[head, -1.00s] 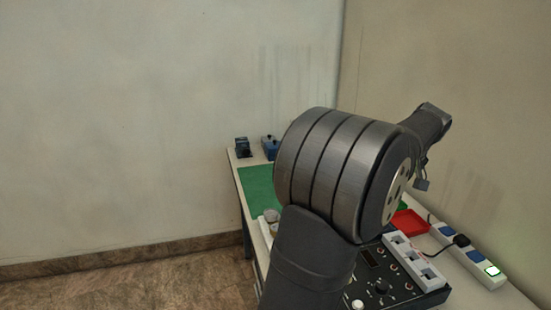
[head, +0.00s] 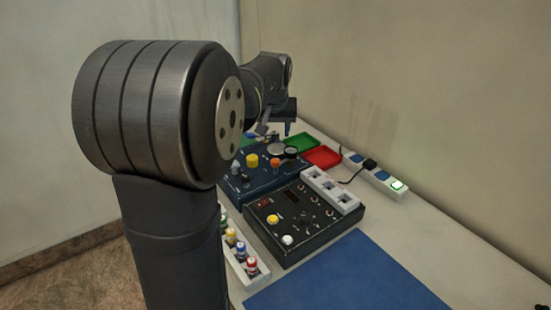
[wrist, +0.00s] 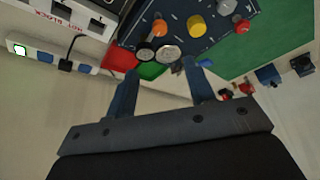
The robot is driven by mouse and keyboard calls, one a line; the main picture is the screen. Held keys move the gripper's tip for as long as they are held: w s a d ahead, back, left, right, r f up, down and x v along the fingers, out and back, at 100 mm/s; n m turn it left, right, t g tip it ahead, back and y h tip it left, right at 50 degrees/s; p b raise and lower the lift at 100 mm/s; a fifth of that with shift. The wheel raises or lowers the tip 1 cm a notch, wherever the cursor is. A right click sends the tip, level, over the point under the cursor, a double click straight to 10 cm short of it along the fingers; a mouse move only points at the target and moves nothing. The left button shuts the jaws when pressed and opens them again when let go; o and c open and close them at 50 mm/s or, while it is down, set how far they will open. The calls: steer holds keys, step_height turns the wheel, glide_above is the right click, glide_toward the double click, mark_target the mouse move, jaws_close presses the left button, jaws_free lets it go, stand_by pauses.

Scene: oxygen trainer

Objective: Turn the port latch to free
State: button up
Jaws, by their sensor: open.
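The blue trainer panel (head: 262,180) stands on the table behind a black panel. It carries a yellow knob (head: 252,160), an orange knob (head: 275,163), a round metal disc and a dark round gauge. In the wrist view the metal disc (wrist: 168,54) and gauge (wrist: 145,52) lie just beyond my fingers. I cannot tell for sure which part is the port latch; a small metal piece shows near my right fingertip. My gripper (wrist: 163,85) is open and empty, fingers apart, above the far edge of the panel. It also shows in the head view (head: 287,128), partly hidden.
A black panel (head: 300,225) with a white socket block (head: 330,190) stands nearer. A red tray (head: 323,156) and green tray (head: 301,141) lie behind, a power strip (head: 375,175) at right. Colored bottles stand in a white rack at left. A blue mat (head: 350,275) is bare.

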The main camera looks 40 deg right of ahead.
mark_target(276, 160)
steer(key=x, duration=1.5)
steer(key=shift+w+f, duration=0.1)
steer(key=shift+f, duration=0.25)
steer(key=c, duration=1)
